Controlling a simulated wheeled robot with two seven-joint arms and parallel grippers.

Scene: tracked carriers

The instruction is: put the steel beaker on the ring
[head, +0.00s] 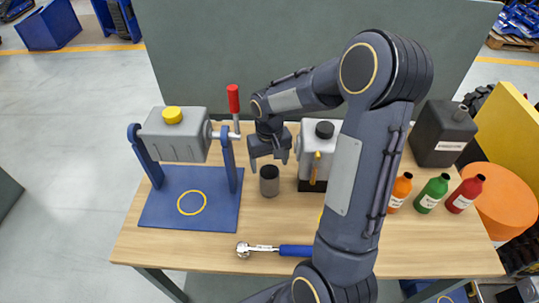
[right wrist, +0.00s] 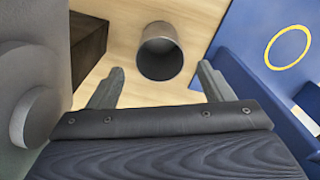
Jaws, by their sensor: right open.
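The steel beaker (head: 269,180) stands upright on the wooden table, to the right of the blue base plate. It also shows in the right wrist view (right wrist: 160,51), its open mouth facing the camera. The yellow ring (head: 191,203) is marked on the blue plate and is empty; the right wrist view shows it at the upper right (right wrist: 287,47). My right gripper (head: 269,166) is open just above the beaker, pointing down. In the right wrist view its fingertips (right wrist: 158,82) are apart, with the beaker beyond the gap between them. My left gripper is not in view.
A grey tank with a yellow cap (head: 172,116) hangs on blue posts behind the ring; a red lever (head: 233,99) rises beside it. A grey unit (head: 320,133) stands right of the beaker. A blue-handled wrench (head: 275,249) lies in front. Bottles (head: 432,193) stand at right.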

